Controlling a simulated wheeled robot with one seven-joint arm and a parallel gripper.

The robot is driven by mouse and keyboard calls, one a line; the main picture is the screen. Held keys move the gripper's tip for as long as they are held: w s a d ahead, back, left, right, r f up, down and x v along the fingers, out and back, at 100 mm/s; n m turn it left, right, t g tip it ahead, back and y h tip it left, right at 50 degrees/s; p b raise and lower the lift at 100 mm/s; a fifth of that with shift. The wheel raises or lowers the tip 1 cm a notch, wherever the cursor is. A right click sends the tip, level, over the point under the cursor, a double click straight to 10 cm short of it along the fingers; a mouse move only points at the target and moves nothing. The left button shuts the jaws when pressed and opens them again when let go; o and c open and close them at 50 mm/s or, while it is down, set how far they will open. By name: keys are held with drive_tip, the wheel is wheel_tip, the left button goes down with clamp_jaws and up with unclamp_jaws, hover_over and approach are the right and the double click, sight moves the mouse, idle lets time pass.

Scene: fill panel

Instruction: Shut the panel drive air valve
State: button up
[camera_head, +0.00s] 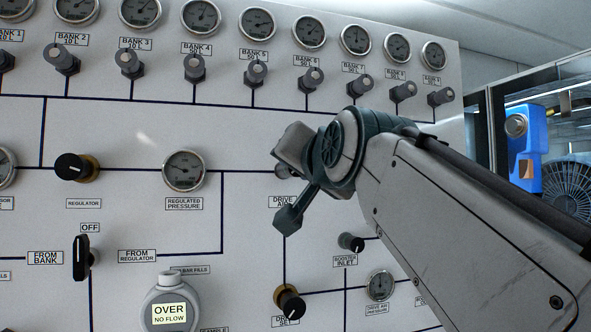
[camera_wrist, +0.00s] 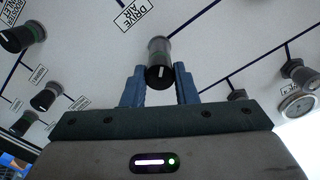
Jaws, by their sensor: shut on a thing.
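The drive air valve is a black knob with a white mark and a grey collar (camera_wrist: 160,48), standing out from the white panel. The white mark runs roughly along the picture's vertical. The DRIVE AIR label (camera_wrist: 134,14) is beside it, and that label (camera_head: 283,202) is partly covered in the head view. There my arm and gripper hide most of the knob, and the fingers cannot be made out.
The regulator knob (camera_head: 72,167), regulated pressure gauge (camera_head: 184,170) and booster inlet knob (camera_head: 350,242) are nearby. A black-and-brass knob (camera_head: 290,302) is below. Bank knobs and gauges line the top. A flow meter (camera_head: 170,303) reads OVER, NO FLOW.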

drive_tip(key=shift+f+m+p, duration=0.15)
drive_tip(key=shift+m+p, duration=1.85)
drive_tip(key=shift+m, duration=4.6)
drive_tip(key=shift+f+m+p, duration=0.1)
drive_tip(key=shift+m+p, duration=1.9)
drive_tip(key=shift+m, duration=4.6)
drive_tip(key=o, duration=1)
drive_tip(key=shift+d, duration=0.1)
